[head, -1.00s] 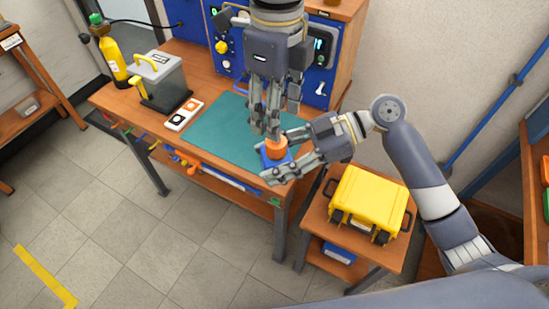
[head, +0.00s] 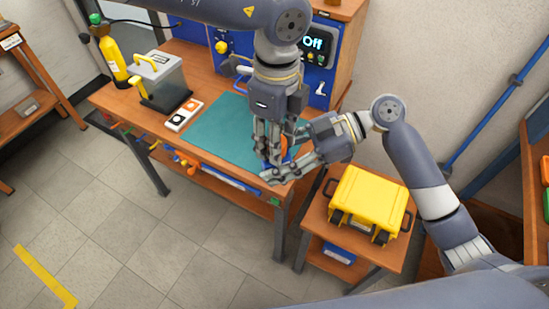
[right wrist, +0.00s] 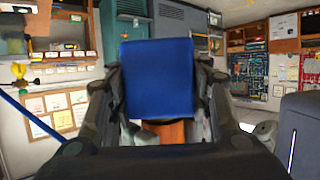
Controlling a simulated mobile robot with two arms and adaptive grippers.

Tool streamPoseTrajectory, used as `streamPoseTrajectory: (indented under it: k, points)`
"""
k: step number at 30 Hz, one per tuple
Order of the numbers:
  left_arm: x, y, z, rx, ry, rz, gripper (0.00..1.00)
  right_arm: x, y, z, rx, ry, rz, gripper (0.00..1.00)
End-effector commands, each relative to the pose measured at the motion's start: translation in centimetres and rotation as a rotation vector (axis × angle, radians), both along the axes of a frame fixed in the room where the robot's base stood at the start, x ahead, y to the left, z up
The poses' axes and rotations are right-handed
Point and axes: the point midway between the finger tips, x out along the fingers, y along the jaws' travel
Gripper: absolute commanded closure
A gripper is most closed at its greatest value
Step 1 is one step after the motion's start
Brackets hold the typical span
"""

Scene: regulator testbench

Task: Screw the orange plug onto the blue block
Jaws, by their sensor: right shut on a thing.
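The blue block fills the middle of the right wrist view (right wrist: 158,78), between the fingers of my right gripper (right wrist: 160,100), which is shut on it. In the head view my right gripper (head: 283,166) holds the block over the front right corner of the table, and only a sliver of blue shows. The orange plug (head: 285,146) is at the block, partly hidden behind the fingers of my left gripper (head: 268,152). The left gripper comes down from above, its fingers beside the plug. Whether they grip it is unclear, as is whether the plug touches the block.
A teal mat (head: 222,130) covers the table beside the grippers. A button box (head: 182,114) and a grey case (head: 160,80) stand to the left. A blue panel (head: 318,62) is behind, its display reading "Off". A yellow case (head: 370,200) sits on a side table at right.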

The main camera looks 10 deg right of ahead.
Motion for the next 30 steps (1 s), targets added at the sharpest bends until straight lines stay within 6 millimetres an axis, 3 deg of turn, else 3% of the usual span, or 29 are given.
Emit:
streamPoseTrajectory:
  k: [1,3,8,16,25,26,28,30]
  points:
    - [0.00,0.00,0.03,0.000,0.000,0.000,0.83,0.02,0.01,0.10,0.002,-0.001,-0.001,1.00]
    - [0.01,-0.01,0.04,0.000,0.000,0.000,0.97,0.02,0.01,0.10,0.002,-0.001,-0.001,1.00]
    - [-0.01,-0.01,0.03,-0.001,0.001,-0.024,0.97,0.02,0.01,0.10,0.002,-0.001,-0.001,1.00]
    - [-0.01,-0.02,0.02,-0.003,0.001,-0.279,0.97,0.03,0.01,0.10,0.002,-0.001,-0.001,1.00]
    - [0.02,0.01,0.04,-0.002,0.000,-0.298,0.97,0.02,0.01,0.10,0.002,-0.001,-0.001,1.00]
    - [0.02,0.01,0.04,-0.002,0.000,-0.298,0.64,0.02,0.01,0.10,0.002,-0.001,-0.001,1.00]
    - [0.02,0.01,0.04,-0.002,0.000,-0.298,0.48,0.02,0.01,0.10,0.002,-0.001,-0.001,1.00]
    - [0.02,0.01,0.04,-0.002,0.000,-0.298,0.48,0.02,0.01,0.10,0.002,-0.001,-0.001,1.00]
